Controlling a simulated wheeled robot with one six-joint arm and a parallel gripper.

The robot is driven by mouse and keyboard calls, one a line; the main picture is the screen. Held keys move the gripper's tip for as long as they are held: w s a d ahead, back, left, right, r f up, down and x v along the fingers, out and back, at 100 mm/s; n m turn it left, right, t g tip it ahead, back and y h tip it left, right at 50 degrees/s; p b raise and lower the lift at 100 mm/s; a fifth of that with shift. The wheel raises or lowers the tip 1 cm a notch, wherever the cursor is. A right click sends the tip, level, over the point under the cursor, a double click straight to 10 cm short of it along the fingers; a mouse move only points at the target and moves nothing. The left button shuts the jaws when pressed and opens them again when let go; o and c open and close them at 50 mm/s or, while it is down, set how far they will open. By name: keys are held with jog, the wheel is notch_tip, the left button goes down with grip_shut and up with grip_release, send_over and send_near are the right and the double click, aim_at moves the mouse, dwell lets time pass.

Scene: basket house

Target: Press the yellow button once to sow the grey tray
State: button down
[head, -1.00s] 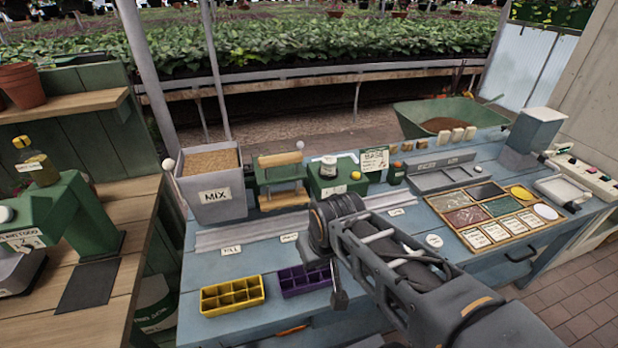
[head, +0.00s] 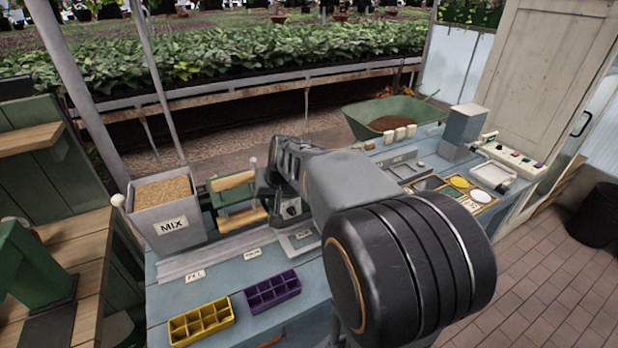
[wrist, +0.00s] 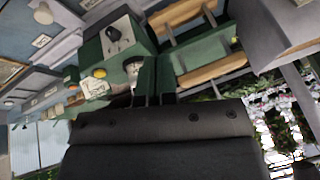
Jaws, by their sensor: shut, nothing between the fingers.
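A small yellow button (wrist: 100,73) shows in the wrist view beside a white label on a green box, left of the fingers. In the head view my arm hides that button. My gripper (wrist: 154,97) is shut and empty, and in the wrist view it lies near the green box (wrist: 128,42), apart from the button. In the head view it is among the green fittings at the back of the blue bench, mostly hidden by my arm. I cannot make out a grey tray in either view.
A yellow tray (head: 201,322) and a purple tray (head: 272,291) sit at the bench's front. The MIX bin (head: 169,213) stands at left. A green stand with wooden rollers (head: 233,181) is beside my gripper. A wheelbarrow (head: 396,109) stands behind.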

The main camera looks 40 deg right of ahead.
jog(key=w+d+m+p, duration=0.1)
jog(key=w+d, duration=0.2)
jog(key=d, duration=0.3)
jog(key=w+d+r+m+t+p, duration=0.1)
jog(key=w+d+m, duration=0.1)
jog(key=w+d, duration=0.2)
jog(key=w+d+m+t+h+p, duration=0.1)
jog(key=w+d+m+p, duration=0.1)
jog(key=d, duration=0.7)
jog(key=shift+w+d+r, duration=0.2)
jog(key=shift+w+d, duration=0.05)
jog(key=shift+w, duration=0.5)
jog(key=shift+f, duration=0.2)
notch_tip(320, 180, down, 8)
jog(key=b, duration=0.5)
jog(key=shift+r+b, duration=0.15)
jog(key=shift+b, duration=0.25)
jog(key=shift+f+b, duration=0.4)
jog(key=shift+a+f+b, duration=0.1)
jog(key=shift+f+b, duration=0.9)
jog(key=shift+b, duration=0.15)
dwell(0.3)
jog(key=shift+r, duration=0.1)
dwell(0.3)
jog(key=shift+r+p, duration=0.6)
jog(key=shift+r, duration=0.3)
